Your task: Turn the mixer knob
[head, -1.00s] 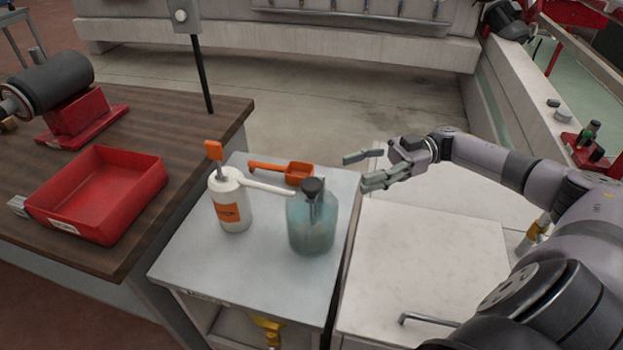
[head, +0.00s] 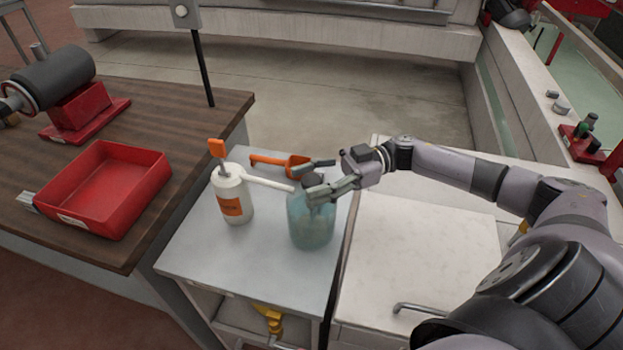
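A bluish see-through jar (head: 311,228) stands upright on the grey cabinet top. Its dark knob-like cap (head: 311,181) is partly hidden by my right gripper; I take it for the mixer knob. My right gripper (head: 320,177) is at the top of the jar, coming in from the right. Its two fingers are spread apart, one beyond the cap and one on the near side. I cannot tell whether a finger touches the cap. My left gripper is not in view.
A white bottle (head: 233,198) with an orange label and long spout stands left of the jar. An orange scoop (head: 287,163) lies just behind the jar. A red tray (head: 105,190) sits on the wooden table (head: 190,115). The white worktop (head: 420,265) at right is clear.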

